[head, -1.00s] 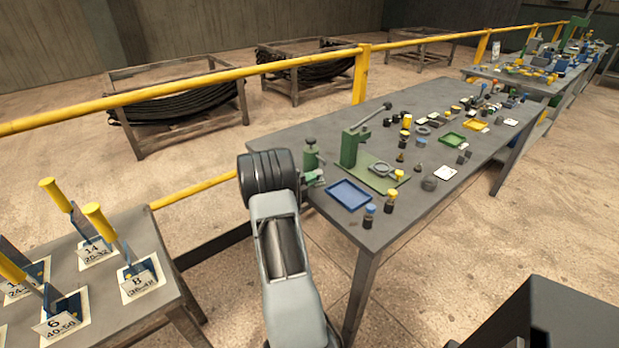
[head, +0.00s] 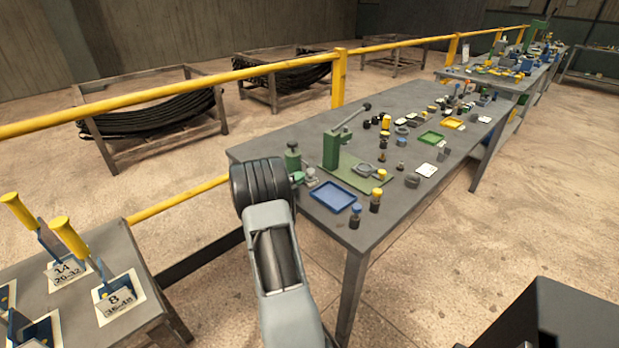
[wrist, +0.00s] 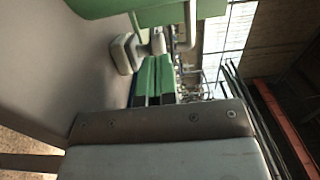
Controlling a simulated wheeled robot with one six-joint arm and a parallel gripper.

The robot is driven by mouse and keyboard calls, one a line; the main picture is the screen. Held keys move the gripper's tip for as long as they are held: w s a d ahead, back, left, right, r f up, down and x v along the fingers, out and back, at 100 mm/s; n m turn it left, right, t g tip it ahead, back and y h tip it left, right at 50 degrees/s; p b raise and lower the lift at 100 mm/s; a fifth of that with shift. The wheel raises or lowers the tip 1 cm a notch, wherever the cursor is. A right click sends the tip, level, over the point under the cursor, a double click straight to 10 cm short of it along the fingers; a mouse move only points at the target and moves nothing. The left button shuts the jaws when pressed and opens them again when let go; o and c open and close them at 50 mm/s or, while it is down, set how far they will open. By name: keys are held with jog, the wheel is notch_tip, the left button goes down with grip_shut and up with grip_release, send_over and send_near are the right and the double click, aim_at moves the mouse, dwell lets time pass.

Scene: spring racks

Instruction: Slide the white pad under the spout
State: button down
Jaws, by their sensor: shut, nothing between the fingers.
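My gripper (wrist: 155,66) is shut and empty, its two green fingers side by side in the wrist view. In the head view its green tip (head: 298,178) is partly hidden behind my wrist, beside a green pump bottle (head: 292,160) at the table's near left corner. The bottle's green body (wrist: 110,8) fills the top of the wrist view, with a thin bent spout (wrist: 191,25) at its right. A pale, rounded pad-like block (wrist: 124,54) lies left of the fingertips, a little apart from the spout. It appears small in the head view (head: 311,173), right of the bottle.
A blue tray (head: 333,197) and a green lever press (head: 331,150) stand close by on the grey table. Blue- and yellow-capped bottles stand at the front edge. A flat white card (head: 427,170) lies farther right. A yellow rail (head: 190,83) runs behind.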

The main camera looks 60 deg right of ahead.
jog(key=shift+s+d, duration=0.15)
jog(key=shift+s, duration=0.15)
jog(key=w+a+b, duration=0.1)
jog(key=w+a, duration=0.2)
jog(key=a, duration=1.1)
jog(key=shift+w+b, duration=0.25)
jog(key=shift+b, duration=0.15)
